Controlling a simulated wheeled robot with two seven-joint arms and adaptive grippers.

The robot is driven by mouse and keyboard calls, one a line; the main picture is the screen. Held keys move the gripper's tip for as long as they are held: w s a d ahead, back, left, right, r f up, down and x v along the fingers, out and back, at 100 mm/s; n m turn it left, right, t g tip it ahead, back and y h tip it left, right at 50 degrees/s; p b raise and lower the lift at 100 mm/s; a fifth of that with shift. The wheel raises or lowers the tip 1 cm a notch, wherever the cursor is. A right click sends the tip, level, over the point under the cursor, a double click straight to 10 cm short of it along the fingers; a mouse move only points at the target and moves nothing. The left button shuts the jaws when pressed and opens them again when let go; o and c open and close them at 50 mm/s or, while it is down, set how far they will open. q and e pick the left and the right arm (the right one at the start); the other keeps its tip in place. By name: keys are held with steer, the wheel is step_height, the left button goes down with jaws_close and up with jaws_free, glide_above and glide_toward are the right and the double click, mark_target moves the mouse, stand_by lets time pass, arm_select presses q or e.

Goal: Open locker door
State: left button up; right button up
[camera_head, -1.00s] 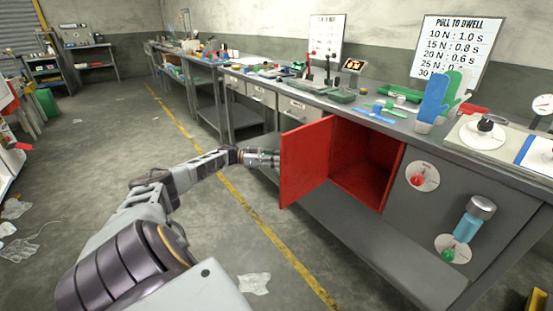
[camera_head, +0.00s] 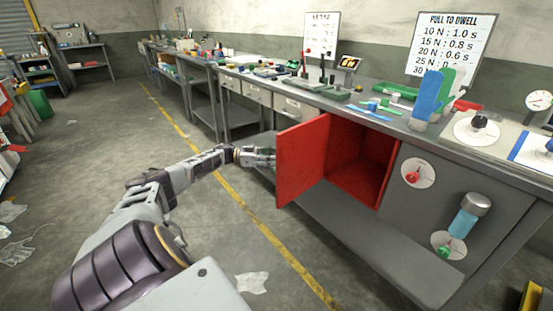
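The red locker door (camera_head: 303,160) stands swung well open, out from the workbench front. The red locker interior (camera_head: 358,170) shows and looks empty. My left gripper (camera_head: 266,157) is at the outer face of the door, near its free edge. Its fingertips are small and partly hidden by the door, so I cannot tell whether they are open or shut, or whether they touch it. My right gripper is not in view.
Crumpled plastic (camera_head: 251,283) lies on the floor. The floor left of the yellow line (camera_head: 250,212) is largely clear.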

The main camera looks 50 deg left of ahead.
arm_select(q)
steer(key=v, duration=1.1)
steer(key=shift+s, duration=0.15)
stand_by(0.7)
